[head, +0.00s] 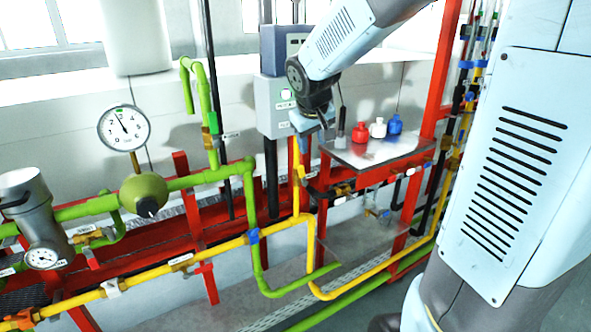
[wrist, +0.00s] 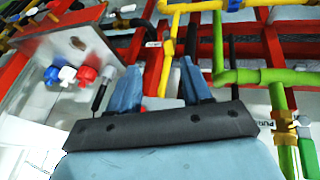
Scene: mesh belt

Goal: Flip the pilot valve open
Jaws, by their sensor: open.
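My gripper (head: 318,125) is at the end of my arm, in front of the grey wall box and left of the small shelf. In the wrist view my gripper (wrist: 160,88) has its two blue-grey fingers spread apart with nothing between them.
A shelf (head: 375,152) with red, white and blue knobs is right of my gripper. Red frame posts (head: 322,215) stand close by. A grey box (head: 277,105) is behind.

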